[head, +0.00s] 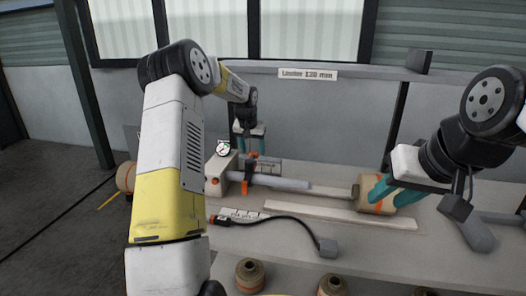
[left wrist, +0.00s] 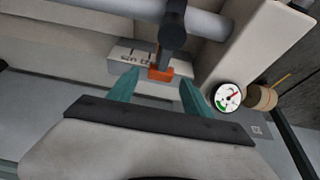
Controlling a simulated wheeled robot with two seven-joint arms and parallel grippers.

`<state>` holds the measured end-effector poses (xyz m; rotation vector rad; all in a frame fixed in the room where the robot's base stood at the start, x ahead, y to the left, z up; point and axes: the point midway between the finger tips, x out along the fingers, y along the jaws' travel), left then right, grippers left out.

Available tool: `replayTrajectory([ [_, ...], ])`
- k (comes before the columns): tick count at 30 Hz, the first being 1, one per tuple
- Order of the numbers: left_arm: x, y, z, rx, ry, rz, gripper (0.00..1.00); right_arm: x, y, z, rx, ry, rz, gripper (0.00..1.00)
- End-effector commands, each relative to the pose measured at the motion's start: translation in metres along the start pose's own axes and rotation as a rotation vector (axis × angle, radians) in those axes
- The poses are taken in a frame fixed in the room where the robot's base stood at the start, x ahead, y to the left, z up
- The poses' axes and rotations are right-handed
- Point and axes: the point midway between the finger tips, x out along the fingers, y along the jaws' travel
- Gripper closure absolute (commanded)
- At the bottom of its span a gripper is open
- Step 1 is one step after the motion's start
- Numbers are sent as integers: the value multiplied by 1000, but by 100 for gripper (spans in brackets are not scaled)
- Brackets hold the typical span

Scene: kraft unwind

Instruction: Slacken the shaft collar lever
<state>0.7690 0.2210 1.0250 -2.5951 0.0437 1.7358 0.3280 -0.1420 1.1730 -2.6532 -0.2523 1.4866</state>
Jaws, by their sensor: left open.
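The shaft collar lever shows in the left wrist view as a dark bar with an orange end (left wrist: 160,73), hanging from a dark collar (left wrist: 173,22) around a grey shaft (left wrist: 205,18). In the head view the orange lever (head: 250,165) is by the shaft (head: 280,183). My left gripper (left wrist: 158,80) is open, with its teal fingertips apart on either side of the orange end; I see no clear contact. It also shows in the head view (head: 252,148), partly hidden. My right gripper (head: 393,190) is at the right, its teal fingers apart in front of a kraft roll (head: 368,190).
A round gauge (head: 223,148) stands beside the lever, and also shows in the left wrist view (left wrist: 227,97). Several brown rolls (head: 250,275) stand along the front.

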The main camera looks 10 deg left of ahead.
Motion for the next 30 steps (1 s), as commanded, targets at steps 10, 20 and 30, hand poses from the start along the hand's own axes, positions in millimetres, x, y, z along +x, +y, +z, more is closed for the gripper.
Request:
replayTrajectory([
  [10, 14, 0, 0, -1, 1, 1, 42, 0, 0, 0, 0, 0, 0, 64],
  [20, 13, 0, 0, 0, 1, 0, 89, 0, 0, 0, 0, 0, 0, 64],
  [30, 13, 0, 0, 0, 1, 0, 100, 0, 0, 0, 0, 0, 0, 64],
])
